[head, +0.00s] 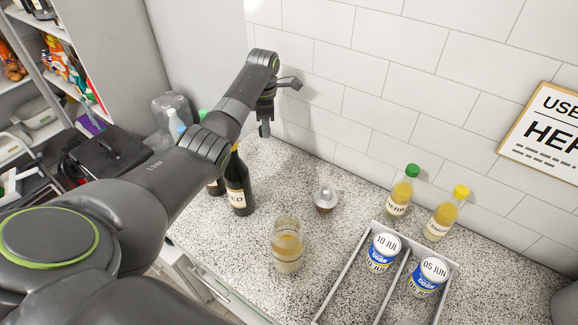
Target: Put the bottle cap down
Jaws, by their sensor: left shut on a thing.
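My left gripper (265,128) is above the back of the speckled counter, close to the tiled wall, with its fingers pointing down. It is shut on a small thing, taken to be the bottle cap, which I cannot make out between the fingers. A bottle with a green cap (412,171) and one with a yellow cap (461,192) stand upright at the back right, apart from the gripper. A dark bottle (238,185) stands below and left of the gripper; my arm hides part of that area. My right gripper is not in view.
A glass jar with amber contents (287,250) stands near the front edge. A small pot with a grey top (325,199) is behind it. A divided tray (335,294) holds two cans (383,252). The counter (285,160) between the gripper and the small pot is clear.

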